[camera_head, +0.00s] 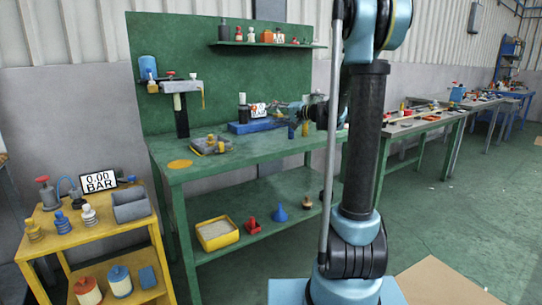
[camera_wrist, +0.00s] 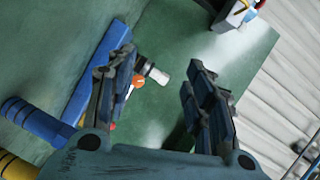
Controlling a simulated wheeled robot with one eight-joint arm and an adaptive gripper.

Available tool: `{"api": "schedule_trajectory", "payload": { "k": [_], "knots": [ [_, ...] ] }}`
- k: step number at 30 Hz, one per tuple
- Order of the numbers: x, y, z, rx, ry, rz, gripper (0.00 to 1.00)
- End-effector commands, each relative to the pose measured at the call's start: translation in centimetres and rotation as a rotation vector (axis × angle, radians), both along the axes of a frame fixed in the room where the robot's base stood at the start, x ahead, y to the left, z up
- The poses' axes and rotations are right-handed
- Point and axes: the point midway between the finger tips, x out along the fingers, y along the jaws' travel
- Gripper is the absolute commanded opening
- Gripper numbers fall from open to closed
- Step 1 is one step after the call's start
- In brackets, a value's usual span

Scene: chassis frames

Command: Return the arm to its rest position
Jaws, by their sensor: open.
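My gripper (camera_head: 292,107) is over the right part of the green workbench (camera_head: 215,157), reaching left from my blue and black arm. In the wrist view my gripper (camera_wrist: 160,72) has its two dark fingers spread apart, with no object clearly held between them. A small metal and white fitting (camera_wrist: 152,72) and a small orange part (camera_wrist: 138,82) show past the left finger. A blue bar (camera_wrist: 96,72) lies to the left. My arm's column hides part of the bench's right end in the head view.
A blue block (camera_head: 255,126), a yellow cylinder (camera_head: 305,129) and a grey tray with yellow parts (camera_head: 211,147) are on the bench. A small shelf (camera_head: 265,44) is on the green back panel. A yellow cart (camera_head: 95,232) stands at left. Floor at right (camera_head: 470,215) is mostly clear.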

Motion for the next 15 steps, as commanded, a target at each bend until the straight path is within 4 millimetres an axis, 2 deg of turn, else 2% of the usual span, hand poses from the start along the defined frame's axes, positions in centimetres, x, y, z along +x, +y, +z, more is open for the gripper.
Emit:
{"api": "schedule_trajectory", "payload": {
  "k": [11, 15],
  "knots": [
    [-4.6, -0.6, -1.3, -0.124, 0.031, 0.023, 0.48],
    [-7.4, -0.5, -2.3, -0.194, 0.050, 0.042, 0.48]
  ]
}}
